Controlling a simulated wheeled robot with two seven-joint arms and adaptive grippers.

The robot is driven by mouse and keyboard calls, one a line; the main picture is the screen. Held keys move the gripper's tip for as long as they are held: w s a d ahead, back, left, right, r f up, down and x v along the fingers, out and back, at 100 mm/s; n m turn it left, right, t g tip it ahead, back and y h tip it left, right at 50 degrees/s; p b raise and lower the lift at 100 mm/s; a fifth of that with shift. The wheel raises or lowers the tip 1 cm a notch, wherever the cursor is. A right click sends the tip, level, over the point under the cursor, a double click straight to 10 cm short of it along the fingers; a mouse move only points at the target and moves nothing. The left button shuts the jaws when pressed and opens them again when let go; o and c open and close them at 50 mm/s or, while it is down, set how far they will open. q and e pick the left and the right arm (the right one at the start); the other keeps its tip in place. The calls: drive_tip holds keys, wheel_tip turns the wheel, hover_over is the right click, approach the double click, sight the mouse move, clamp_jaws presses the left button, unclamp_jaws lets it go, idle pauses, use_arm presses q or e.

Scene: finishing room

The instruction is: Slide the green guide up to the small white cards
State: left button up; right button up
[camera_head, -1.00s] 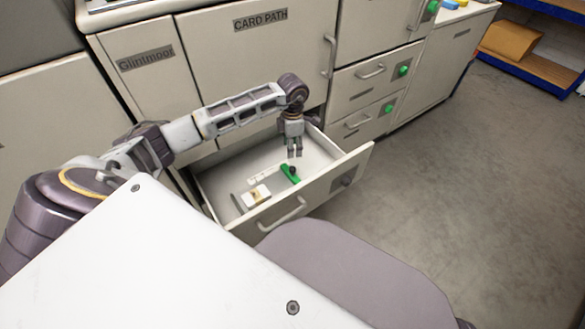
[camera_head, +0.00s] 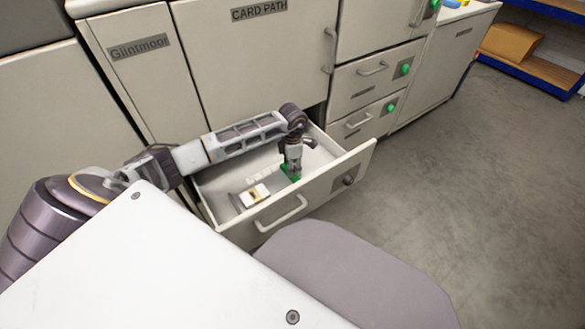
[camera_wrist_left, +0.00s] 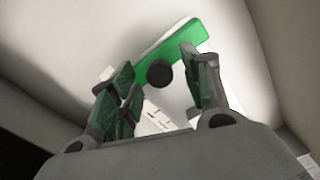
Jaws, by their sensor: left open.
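The green guide (camera_head: 287,170) lies in the open drawer, partly hidden behind my left gripper (camera_head: 292,172) in the head view. In the left wrist view, the green guide (camera_wrist_left: 184,45) is a flat bar with a round black knob (camera_wrist_left: 159,74). My left gripper (camera_wrist_left: 160,85) is open, its fingers on either side of the knob; whether they touch it I cannot tell. The small white cards (camera_head: 255,194) form a stack with a tan mark, left of the guide, apart from it. My right gripper is not in view.
The drawer's front wall (camera_head: 318,186) and side walls close in around the gripper. A pale marked strip (camera_head: 264,173) lies behind the cards, and a grey bar (camera_head: 236,203) lies left of them. Grey floor (camera_head: 460,190) is clear at the right.

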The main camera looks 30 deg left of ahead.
use_arm(q)
drive_tip(key=shift+f, duration=0.3)
clamp_jaws()
idle(0.3)
